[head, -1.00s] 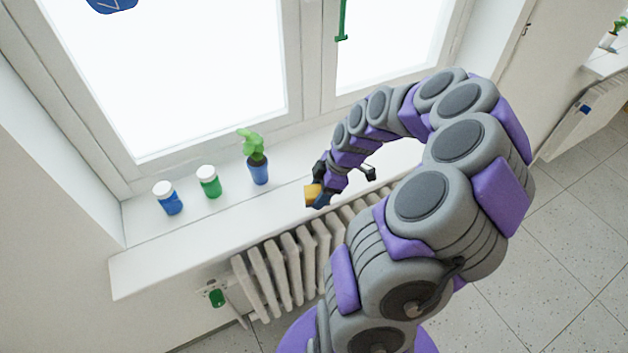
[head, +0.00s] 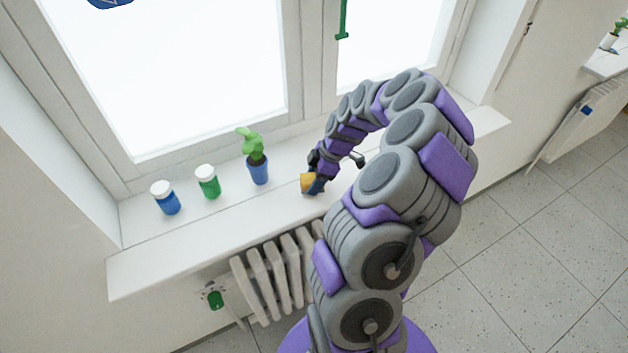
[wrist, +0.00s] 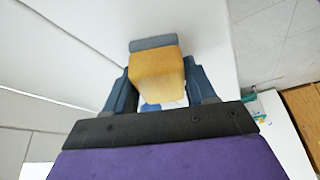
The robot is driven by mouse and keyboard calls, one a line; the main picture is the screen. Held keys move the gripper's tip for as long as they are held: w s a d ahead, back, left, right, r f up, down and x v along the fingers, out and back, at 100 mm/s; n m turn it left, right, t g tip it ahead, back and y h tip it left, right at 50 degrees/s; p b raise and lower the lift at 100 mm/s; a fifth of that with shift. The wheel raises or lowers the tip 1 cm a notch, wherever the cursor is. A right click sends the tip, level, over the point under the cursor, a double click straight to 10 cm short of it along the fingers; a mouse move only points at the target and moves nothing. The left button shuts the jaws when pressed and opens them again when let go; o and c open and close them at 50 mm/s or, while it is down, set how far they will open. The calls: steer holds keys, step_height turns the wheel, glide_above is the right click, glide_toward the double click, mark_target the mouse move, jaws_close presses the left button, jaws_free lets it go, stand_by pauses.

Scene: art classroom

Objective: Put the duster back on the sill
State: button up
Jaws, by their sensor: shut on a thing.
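The duster (head: 308,182) has a yellow-orange block body; in the wrist view the duster (wrist: 157,75) also shows a grey strip along its far edge. My gripper (head: 315,184) is shut on it, with one dark finger on each side of the block in the wrist view (wrist: 160,88). The white window sill (head: 225,217) runs below the window. In the head view the duster is at the sill's front part, right of the potted plant. I cannot tell whether it touches the sill.
On the sill to the left stand a blue jar (head: 166,198), a green jar (head: 208,183) and a plant in a blue pot (head: 257,168). A radiator (head: 275,278) is under the sill. The sill between the plant and the duster is clear.

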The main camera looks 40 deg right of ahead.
steer(key=o, duration=0.9)
steer(key=shift+o, duration=0.2)
steer(key=p+v, duration=0.2)
steer(key=v, duration=1)
steer(key=s+a+r+m+g, duration=0.15)
steer(key=a+r, duration=0.35)
steer(key=a, duration=0.7)
steer(key=s+a+r+m+g, duration=0.1)
steer(key=s+a+r, duration=0.25)
steer(key=a, duration=0.85)
steer(key=s+a+m+g+h, duration=0.1)
steer(key=s+a+m+h, duration=0.1)
steer(key=s, duration=0.7)
steer(key=s+a+f+m+g+h, duration=0.1)
steer(key=s+a+m, duration=0.4)
steer(key=s, duration=0.4)
steer(key=shift+s+f+m+h, duration=0.25)
steer(key=shift+s+m+h, duration=0.15)
steer(key=shift+m, duration=0.25)
steer(key=shift+w+a, duration=0.1)
steer(key=shift+a, duration=0.1)
